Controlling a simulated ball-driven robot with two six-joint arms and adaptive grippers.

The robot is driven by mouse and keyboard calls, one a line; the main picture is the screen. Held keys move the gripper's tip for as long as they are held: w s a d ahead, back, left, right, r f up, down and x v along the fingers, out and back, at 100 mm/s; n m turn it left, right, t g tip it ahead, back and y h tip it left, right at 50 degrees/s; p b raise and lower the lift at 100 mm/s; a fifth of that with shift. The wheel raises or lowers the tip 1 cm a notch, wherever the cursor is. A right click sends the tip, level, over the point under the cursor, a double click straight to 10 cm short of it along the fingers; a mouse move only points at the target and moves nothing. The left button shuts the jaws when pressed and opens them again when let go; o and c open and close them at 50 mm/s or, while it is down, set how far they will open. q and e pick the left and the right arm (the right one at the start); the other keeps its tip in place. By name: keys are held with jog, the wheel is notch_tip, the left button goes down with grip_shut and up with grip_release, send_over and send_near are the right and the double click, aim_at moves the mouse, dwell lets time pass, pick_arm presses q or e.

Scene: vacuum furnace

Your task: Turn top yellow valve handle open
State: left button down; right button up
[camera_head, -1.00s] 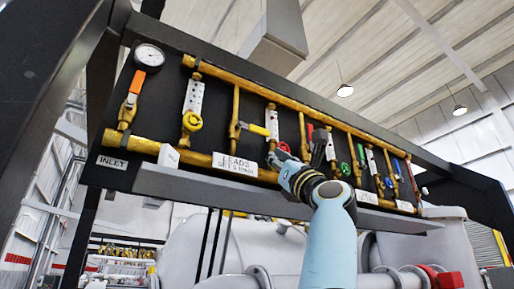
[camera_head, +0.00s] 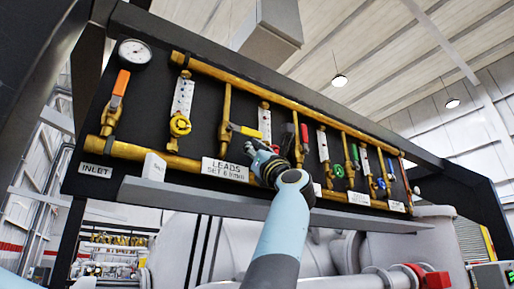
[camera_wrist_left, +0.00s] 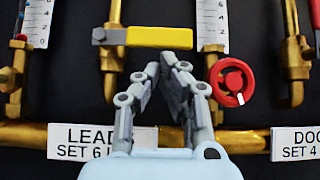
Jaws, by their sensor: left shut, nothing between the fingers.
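The yellow valve handle (camera_head: 246,131) is on a vertical brass pipe (camera_head: 225,118) of the panel. It lies about level, crosswise to that pipe, and points right. It also shows in the left wrist view (camera_wrist_left: 160,37) at the top, just above the fingertips. My left gripper (camera_head: 250,148) is in front of the panel, just below the handle. In the left wrist view my left gripper (camera_wrist_left: 161,65) has its fingertips together with nothing between them. I cannot tell if they touch the handle. My right gripper is not in view.
A red round knob (camera_wrist_left: 231,82) is right of my fingers. A LEADS label (camera_head: 225,170) is below the handle, on the lower brass pipe (camera_head: 130,151). A grey ledge (camera_head: 200,202) runs below.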

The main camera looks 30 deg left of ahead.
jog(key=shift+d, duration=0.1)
pick_arm(q)
jog(key=shift+w+d+r, duration=0.15)
jog(key=shift+w+r, duration=0.1)
jog(key=shift+r, duration=0.2)
jog(key=shift+w+d+r, duration=0.1)
jog(key=shift+w+r, duration=0.15)
jog(key=shift+r, duration=0.2)
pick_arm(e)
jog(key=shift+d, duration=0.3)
pick_arm(q)
jog(key=shift+f, duration=0.1)
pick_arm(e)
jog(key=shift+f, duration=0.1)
